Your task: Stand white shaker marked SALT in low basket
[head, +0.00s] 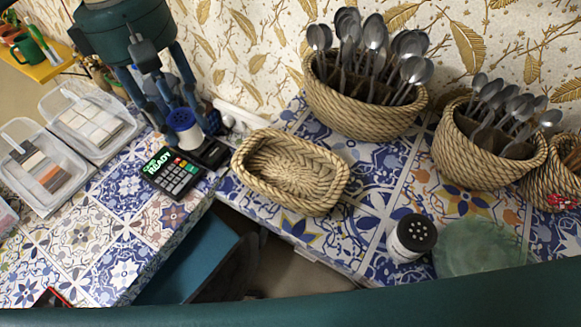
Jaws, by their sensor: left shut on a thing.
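My left gripper (172,112) comes down from the top left and is shut on a white shaker with a blue top (189,138). The shaker is close behind the card terminal and left of the low basket; no marking on it can be read. The low woven basket (338,188) is oblong and empty, on the tiled counter at the middle. A second white shaker with a black holed top (405,248) stands on the counter at the lower right; its label is not readable. My right gripper is out of view.
A card terminal (172,173) reads READY left of the basket. Taller rope baskets of spoons (360,118) (475,160) stand behind and right. A greenish glass dish (480,248) is beside the black-topped shaker. Clear plastic boxes (88,120) are at left. A gap separates the counters at front.

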